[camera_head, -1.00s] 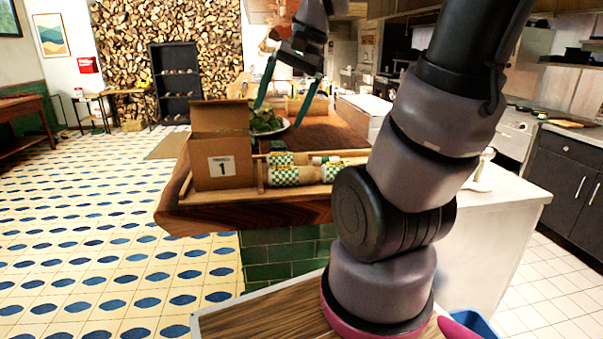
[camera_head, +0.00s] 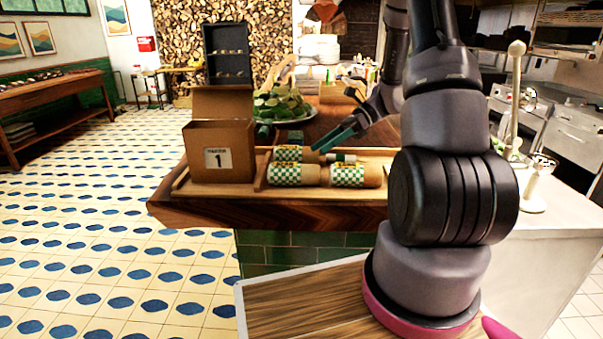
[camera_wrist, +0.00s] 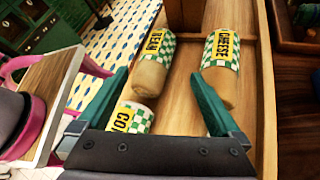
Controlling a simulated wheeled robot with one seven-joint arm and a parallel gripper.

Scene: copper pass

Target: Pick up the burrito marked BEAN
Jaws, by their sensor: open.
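Several wrapped burritos with green-checked paper and yellow labels lie in a wooden tray (camera_head: 222,190). In the head view my gripper (camera_head: 337,120) is over the tray's back.
An open cardboard box (camera_head: 218,160) marked 1 stands at the tray's left end. A plate of green leaves (camera_head: 282,104) lies behind the tray. A white stand (camera_head: 533,190) is on the counter at right. The tiled floor at left is clear.

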